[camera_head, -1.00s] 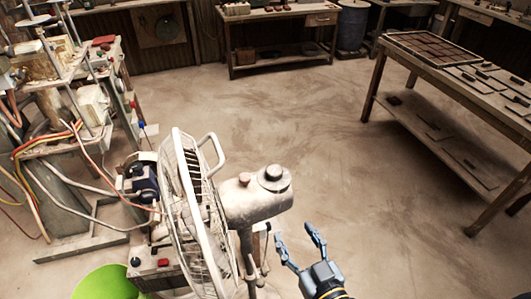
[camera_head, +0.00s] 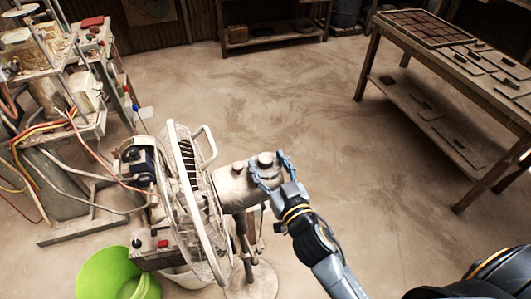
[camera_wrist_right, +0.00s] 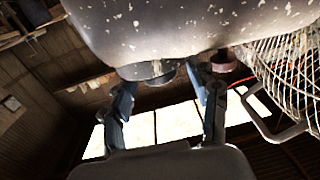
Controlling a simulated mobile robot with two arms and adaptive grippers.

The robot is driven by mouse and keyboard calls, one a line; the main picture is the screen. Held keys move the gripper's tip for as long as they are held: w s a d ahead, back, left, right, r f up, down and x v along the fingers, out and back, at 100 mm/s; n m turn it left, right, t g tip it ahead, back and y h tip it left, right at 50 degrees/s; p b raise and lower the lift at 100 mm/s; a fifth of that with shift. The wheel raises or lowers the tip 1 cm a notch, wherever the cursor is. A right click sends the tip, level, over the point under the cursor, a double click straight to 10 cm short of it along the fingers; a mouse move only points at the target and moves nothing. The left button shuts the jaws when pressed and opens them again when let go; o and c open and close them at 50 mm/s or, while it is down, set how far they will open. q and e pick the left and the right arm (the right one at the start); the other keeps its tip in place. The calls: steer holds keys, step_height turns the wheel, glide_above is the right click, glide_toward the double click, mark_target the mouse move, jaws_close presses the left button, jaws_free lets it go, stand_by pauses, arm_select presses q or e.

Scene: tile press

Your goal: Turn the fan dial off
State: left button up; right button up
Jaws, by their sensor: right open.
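The pedestal fan (camera_head: 190,195) stands at the lower middle of the head view, with a white wire cage and a speckled grey motor housing (camera_head: 232,185). My left gripper is not in view.
A press machine with cables (camera_head: 60,120) stands at the left. A green bucket (camera_head: 105,275) is on the floor beside the fan. A wooden table with tiles (camera_head: 440,60) stands at the right. The floor between is clear.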

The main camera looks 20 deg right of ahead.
steer(key=shift+w+a, duration=0.1)
steer(key=shift+w, duration=0.95)
